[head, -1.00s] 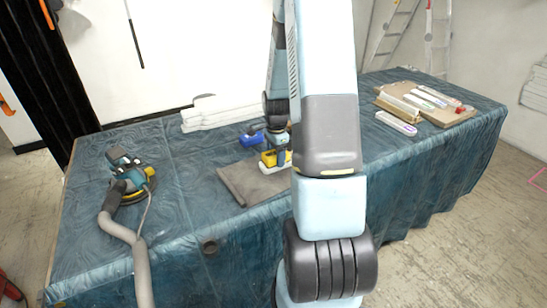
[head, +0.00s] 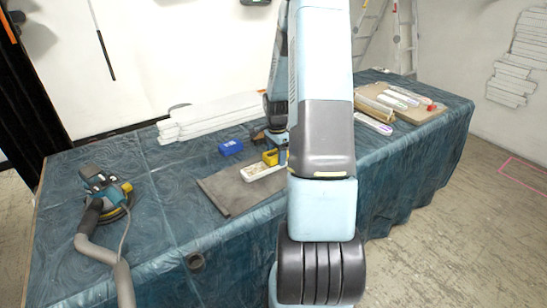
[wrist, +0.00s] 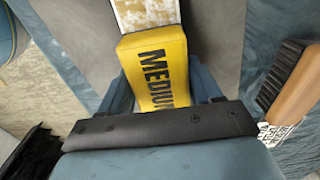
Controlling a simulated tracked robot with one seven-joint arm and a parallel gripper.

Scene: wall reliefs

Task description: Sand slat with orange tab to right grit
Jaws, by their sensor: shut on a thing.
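My gripper (wrist: 160,92) is shut on a yellow sanding block (wrist: 155,68) marked "MEDIUM" in the wrist view. The block also shows in the head view (head: 271,157), partly behind my arm. A pale slat (head: 263,172) with a worn, patchy surface lies on the grey mat (head: 225,190). In the wrist view the slat (wrist: 146,13) extends beyond the block's far end, and the block hides the rest. I cannot tell whether the block touches it. No orange tab shows on the visible part. A blue block (head: 231,147) sits behind the mat.
A wood-handled brush (wrist: 294,88) lies right of the gripper in the wrist view. A sander with a hose (head: 105,195) is at the table's left. White planks (head: 205,118) are stacked at the back. Several slats (head: 395,101) lie on a board at the right.

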